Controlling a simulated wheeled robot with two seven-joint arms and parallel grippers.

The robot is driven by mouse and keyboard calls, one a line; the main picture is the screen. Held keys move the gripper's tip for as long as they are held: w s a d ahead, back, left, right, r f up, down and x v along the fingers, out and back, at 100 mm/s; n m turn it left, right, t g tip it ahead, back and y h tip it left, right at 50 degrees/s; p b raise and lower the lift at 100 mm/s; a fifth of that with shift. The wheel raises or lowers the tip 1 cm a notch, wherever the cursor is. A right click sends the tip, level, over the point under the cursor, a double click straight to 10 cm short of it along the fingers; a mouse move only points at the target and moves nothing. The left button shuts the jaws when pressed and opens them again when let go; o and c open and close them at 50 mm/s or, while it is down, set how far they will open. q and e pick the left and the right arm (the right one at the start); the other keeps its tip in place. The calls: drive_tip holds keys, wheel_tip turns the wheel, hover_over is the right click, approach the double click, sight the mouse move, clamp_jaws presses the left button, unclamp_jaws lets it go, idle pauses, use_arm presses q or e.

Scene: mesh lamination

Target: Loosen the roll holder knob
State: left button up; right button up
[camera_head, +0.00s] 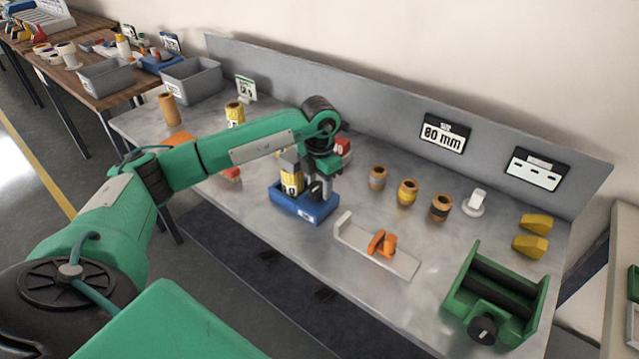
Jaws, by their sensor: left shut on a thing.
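The blue roll holder (304,210) stands on the grey bench near its front edge, with a yellow roll (291,182) upright in it. My left gripper (316,188) points down at the right part of the holder, close beside the yellow roll. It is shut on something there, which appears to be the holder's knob. The fingers and wrist hide the knob, so its shape and turn cannot be seen. My right gripper is not in view.
A pale fixture with orange clamps (382,244) lies right of the holder. A green roller unit with a black knob (483,330) stands at the front right. Several rolls (408,192) stand behind. Grey bins (192,80) are at the far left. The bench front is partly clear.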

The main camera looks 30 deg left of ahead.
sight(319, 186)
use_arm(q)
drive_tip(key=o, duration=0.8)
drive_tip(key=shift+o, duration=0.8)
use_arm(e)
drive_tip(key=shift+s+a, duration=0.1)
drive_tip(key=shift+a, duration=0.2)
use_arm(q)
wheel_tip(319, 186, up, 14)
drive_tip(key=b, duration=0.1)
drive_tip(key=shift+b, duration=0.3)
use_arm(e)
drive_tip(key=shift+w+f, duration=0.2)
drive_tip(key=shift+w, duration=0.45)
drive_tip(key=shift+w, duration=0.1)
